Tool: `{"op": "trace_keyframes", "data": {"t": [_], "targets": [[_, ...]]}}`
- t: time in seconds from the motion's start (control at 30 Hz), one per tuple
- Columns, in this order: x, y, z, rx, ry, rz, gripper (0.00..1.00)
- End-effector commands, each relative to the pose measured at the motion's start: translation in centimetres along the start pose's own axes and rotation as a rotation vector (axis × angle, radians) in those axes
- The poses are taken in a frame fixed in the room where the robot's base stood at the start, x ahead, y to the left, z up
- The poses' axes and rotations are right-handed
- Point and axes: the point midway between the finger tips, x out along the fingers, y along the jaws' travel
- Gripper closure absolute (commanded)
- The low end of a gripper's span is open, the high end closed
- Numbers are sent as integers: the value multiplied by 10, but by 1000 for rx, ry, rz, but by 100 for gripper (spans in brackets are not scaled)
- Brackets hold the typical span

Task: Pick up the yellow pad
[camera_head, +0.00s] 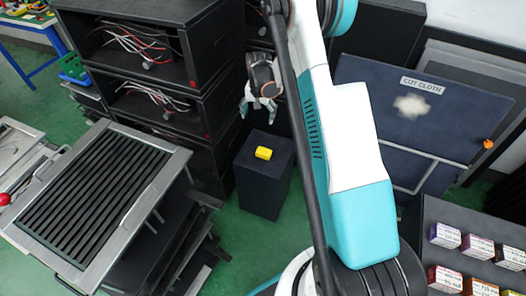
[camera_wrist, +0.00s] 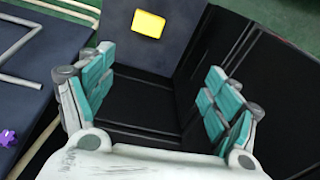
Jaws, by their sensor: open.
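The yellow pad (camera_head: 263,153) lies on top of a dark box-shaped stand (camera_head: 262,172) in the head view. It also shows near the top middle of the wrist view (camera_wrist: 148,23), lying on the dark stand top (camera_wrist: 190,30). My gripper (camera_head: 258,108) is above and behind the pad, apart from it. In the wrist view my gripper (camera_wrist: 155,95) has its two teal-padded fingers spread wide with nothing between them. The pad is beyond the fingers, and no part of it is hidden in the wrist view.
Black shelf units (camera_head: 150,70) with loose cables stand left of the stand. A slatted rack (camera_head: 100,195) is in the left foreground. A dark panel labelled "COT CLOTH" (camera_head: 415,110) is at the right. Small boxes (camera_head: 475,247) sit on a shelf at lower right.

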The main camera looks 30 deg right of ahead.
Motion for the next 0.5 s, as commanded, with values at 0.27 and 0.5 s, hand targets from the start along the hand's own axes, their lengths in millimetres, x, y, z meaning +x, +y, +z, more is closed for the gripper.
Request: {"op": "trace_keyframes", "data": {"t": [0.27, 0.5], "targets": [[84, 21, -9, 100, -57, 38, 18], [114, 27, -7, 123, -70, 47, 18]]}}
